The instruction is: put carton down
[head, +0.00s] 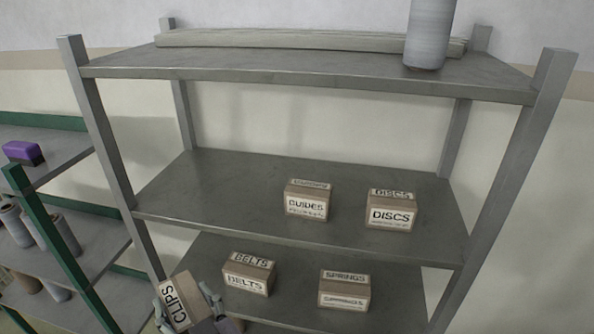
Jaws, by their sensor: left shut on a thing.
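A small brown carton labelled CLIPS (177,300) is at the lower left of the head view, tilted. My left gripper (190,306) is shut on it, with finger parts showing at both sides of the carton. The carton is in front of the left end of the lower shelf (297,284), left of the BELTS carton. I cannot tell whether it touches the shelf. My right gripper does not show.
On the lower shelf stand the BELTS carton (249,274) and the SPRINGS carton (344,290). The middle shelf (220,185) holds the GUIDES carton (308,200) and the DISCS carton (391,209); its left part is bare. A grey cylinder (430,35) stands on top.

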